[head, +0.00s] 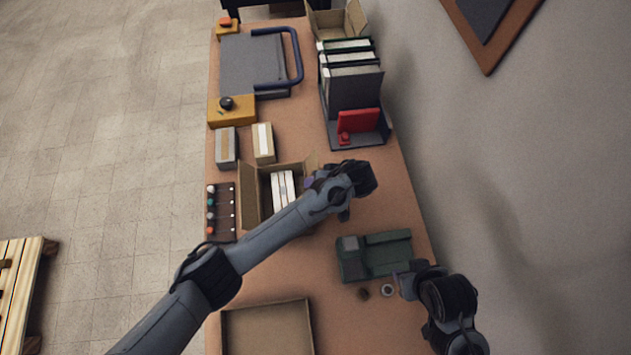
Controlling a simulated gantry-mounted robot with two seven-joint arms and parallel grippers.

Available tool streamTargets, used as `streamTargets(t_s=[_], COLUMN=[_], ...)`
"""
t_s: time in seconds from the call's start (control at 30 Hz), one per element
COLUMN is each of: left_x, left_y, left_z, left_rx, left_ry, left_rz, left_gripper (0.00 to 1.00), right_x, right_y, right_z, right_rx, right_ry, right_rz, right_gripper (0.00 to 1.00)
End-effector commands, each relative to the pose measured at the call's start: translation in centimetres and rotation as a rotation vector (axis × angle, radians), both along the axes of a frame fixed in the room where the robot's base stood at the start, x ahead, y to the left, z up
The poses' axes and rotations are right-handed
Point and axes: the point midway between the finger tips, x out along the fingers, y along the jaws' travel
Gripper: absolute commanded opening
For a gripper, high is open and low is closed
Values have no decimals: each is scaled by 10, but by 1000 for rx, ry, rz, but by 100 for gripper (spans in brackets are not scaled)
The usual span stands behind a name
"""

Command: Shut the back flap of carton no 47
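An open brown carton (249,199) stands mid-table with several white boxes (282,188) inside. Its flaps stand up around the opening, one at the left and one at the far side; I cannot read a number on it. My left arm crosses over its near right part and hides that corner. My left gripper (311,183) is at the carton's right side, close to its right flap; whether it touches is unclear. Its fingers are too small to tell open from shut. My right gripper (398,282) is low at the right, apart from the carton, beside a green device; its finger state is unclear.
The green device (375,256) and a small ring (387,290) lie near my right gripper. A rack with small balls (221,212) is left of the carton. Two small boxes (263,143) and a red item (358,124) stand behind it. An open tray (267,328) is in front.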

Motion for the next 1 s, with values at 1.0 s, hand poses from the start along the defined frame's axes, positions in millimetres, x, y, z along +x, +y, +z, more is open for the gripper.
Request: streamTargets(t_s=[1.0], left_x=[2], left_y=[3], left_z=[-5], left_rx=[0], left_ry=[0], left_rz=[0], left_gripper=[0], right_x=[1], right_y=[-2], right_z=[0], right_rx=[-7], right_ry=[-2], right_rz=[4], right_gripper=[43])
